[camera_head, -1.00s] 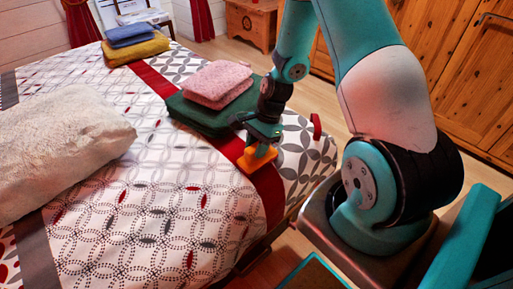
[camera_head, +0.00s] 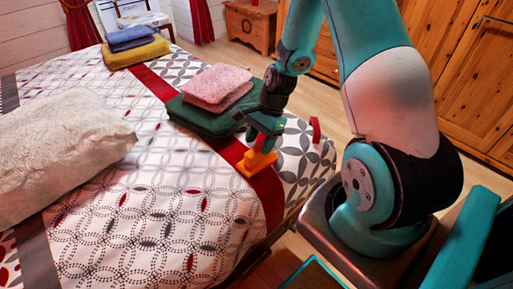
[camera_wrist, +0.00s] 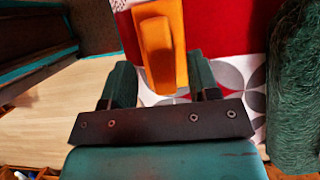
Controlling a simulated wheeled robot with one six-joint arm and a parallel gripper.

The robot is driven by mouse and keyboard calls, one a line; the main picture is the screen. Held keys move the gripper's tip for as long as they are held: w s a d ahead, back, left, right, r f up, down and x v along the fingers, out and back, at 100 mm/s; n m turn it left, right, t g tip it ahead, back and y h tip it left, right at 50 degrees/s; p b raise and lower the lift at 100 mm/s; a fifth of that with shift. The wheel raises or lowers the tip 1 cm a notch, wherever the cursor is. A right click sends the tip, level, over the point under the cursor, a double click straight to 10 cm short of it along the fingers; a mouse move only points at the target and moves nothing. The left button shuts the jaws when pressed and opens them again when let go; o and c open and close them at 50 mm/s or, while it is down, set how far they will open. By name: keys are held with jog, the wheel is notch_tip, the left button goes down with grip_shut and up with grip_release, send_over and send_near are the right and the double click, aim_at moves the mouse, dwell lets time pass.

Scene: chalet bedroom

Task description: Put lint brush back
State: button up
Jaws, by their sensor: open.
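An orange brush-like thing, which I take for the lint brush (camera_head: 256,163), lies on the red stripe of the bed, near the bed's front right edge. In the wrist view the lint brush (camera_wrist: 160,50) shows a raised orange part along its top. My gripper (camera_head: 265,138) is just above and behind it in the head view. In the wrist view my gripper (camera_wrist: 162,82) has its two dark green fingers apart, with the near end of the brush between or just beyond them. I cannot tell whether they touch it.
A dark green folded cloth (camera_head: 205,118) with pink folded cloths (camera_head: 218,86) on it lies close by. A small red thing (camera_head: 315,130) stands at the bed's edge. A white pillow (camera_head: 60,150) is at left. Blue (camera_head: 130,38) and yellow (camera_head: 135,51) cloths lie farther back.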

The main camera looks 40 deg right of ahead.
jog(key=p+v, duration=0.1)
jog(key=v, duration=0.8)
jog(key=a+r+n, duration=0.8)
jog(key=a, duration=0.2)
jog(key=s+a+r+n, duration=0.5)
jog(key=s+a+n, duration=0.2)
jog(key=s+n, duration=0.1)
jog(key=s+a+r+n, duration=0.5)
jog(key=s+a+n, duration=0.3)
jog(key=shift+s+r+n, duration=0.2)
jog(key=shift+s+n, duration=0.1)
jog(key=shift+n, duration=0.1)
notch_tip(320, 180, up, 13)
jog(key=p, duration=1.3)
